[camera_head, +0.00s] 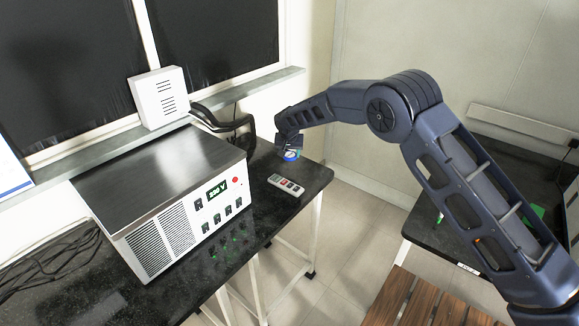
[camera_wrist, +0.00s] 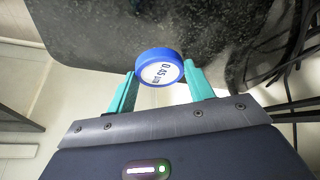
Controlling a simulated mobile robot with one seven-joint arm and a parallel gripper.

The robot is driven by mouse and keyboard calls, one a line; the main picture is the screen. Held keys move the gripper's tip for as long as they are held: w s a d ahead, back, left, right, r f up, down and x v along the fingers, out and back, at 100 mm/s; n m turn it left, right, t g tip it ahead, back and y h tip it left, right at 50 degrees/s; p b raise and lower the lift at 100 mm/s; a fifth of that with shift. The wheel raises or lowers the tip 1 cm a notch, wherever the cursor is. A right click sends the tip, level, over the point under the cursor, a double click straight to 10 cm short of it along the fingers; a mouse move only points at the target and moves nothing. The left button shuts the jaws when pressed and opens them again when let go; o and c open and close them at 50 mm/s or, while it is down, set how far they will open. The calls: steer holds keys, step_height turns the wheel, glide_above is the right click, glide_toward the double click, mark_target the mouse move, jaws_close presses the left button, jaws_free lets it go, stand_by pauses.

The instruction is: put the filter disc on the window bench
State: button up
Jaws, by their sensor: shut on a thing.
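The filter disc (camera_wrist: 159,68) is a short round piece with a blue rim and a white face with print on it. My gripper (camera_wrist: 160,92) is shut on it, with one teal finger at each side. In the head view my gripper (camera_head: 289,148) is over the far right end of the black window bench (camera_head: 275,215), and a bit of the disc (camera_head: 291,155) shows blue below it. I cannot tell whether the disc touches the bench top. The bench top also shows in the wrist view (camera_wrist: 85,30).
A metal power unit (camera_head: 150,190) fills much of the bench. A grey remote (camera_head: 286,185) lies near my gripper, and black cables (camera_head: 235,125) run behind it. A white box (camera_head: 159,97) stands on the sill. A second dark table (camera_head: 465,240) is at the right.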

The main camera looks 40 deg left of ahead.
mark_target(290, 169)
steer(key=shift+f, duration=3.4)
steer(key=shift+f, duration=0.1)
steer(key=o, duration=0.9)
steer(key=shift+o, duration=0.2)
steer(key=v, duration=1.2)
steer(key=shift+d, duration=0.1)
